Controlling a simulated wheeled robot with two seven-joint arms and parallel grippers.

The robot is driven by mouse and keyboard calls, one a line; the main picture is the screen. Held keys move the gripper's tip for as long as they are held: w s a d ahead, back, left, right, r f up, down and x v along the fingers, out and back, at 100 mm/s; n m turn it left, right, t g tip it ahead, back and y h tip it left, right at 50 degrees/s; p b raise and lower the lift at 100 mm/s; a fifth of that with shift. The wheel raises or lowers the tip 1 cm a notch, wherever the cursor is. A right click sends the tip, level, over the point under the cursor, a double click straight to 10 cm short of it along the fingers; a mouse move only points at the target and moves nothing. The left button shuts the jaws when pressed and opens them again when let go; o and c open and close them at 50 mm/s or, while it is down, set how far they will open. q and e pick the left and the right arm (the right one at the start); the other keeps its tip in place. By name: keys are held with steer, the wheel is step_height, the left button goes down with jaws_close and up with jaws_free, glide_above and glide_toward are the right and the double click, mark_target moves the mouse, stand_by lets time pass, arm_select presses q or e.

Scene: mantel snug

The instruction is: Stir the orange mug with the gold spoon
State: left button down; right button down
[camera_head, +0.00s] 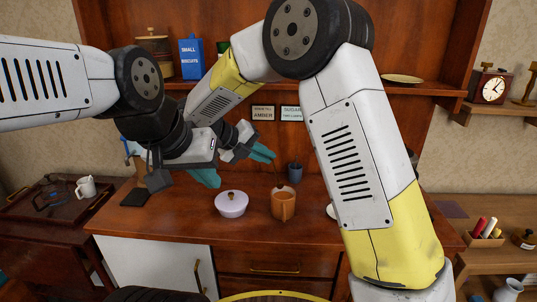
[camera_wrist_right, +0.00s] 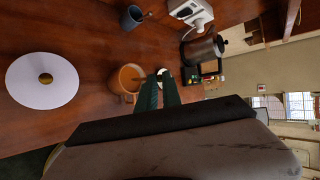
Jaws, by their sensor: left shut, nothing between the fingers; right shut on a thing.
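The orange mug (camera_head: 283,206) stands upright on the wooden counter, right of the white lidded bowl. In the right wrist view the mug (camera_wrist_right: 127,84) is left of my fingertips, with brown liquid inside. My right gripper (camera_head: 268,154) is above and behind the mug, its teal fingers pointing right, shut on a thin thing I take to be the gold spoon. The spoon is too small or hidden to make out, so I cannot tell whether it touches the mug. My left gripper (camera_head: 208,178) is shut and empty, above the counter left of the bowl.
The white lidded bowl (camera_head: 231,205) stands close left of the mug. A dark blue cup (camera_head: 295,172) stands behind it. A white dish (camera_head: 330,211) is partly hidden by my right arm. A tray (camera_head: 50,200) with a white mug is at far left.

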step_height(320, 180, up, 5)
stand_by(0.5)
stand_by(0.4)
